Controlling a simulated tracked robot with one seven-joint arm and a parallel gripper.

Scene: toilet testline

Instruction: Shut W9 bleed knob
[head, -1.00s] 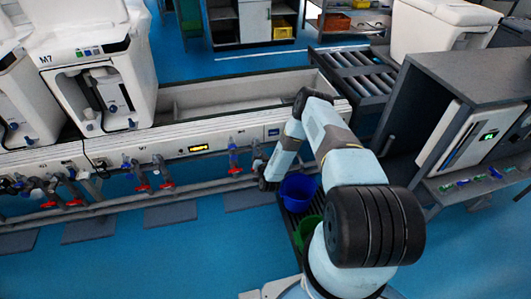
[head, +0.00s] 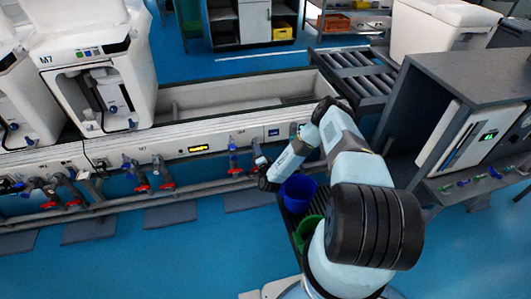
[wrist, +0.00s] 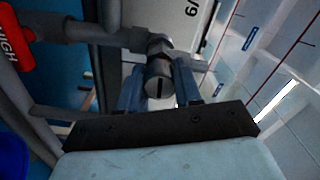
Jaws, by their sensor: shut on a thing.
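In the wrist view, a round grey metal knob (wrist: 158,84) with a dark slot in its face sits at the end of a pipe fitting. My gripper (wrist: 160,88) has its two blue fingers on either side of the knob, shut on it. In the head view, my gripper (head: 263,180) is at the front of the white bench rail, right of a valve with a red handle (head: 235,171). My gripper hides the knob there.
A red handle marked HIGH (wrist: 13,38) and grey pipes (wrist: 75,30) lie close on the wrist view's left. A blue bucket (head: 298,190) and a green bucket (head: 308,230) stand below my arm. Other red-handled valves (head: 142,187) line the rail leftward.

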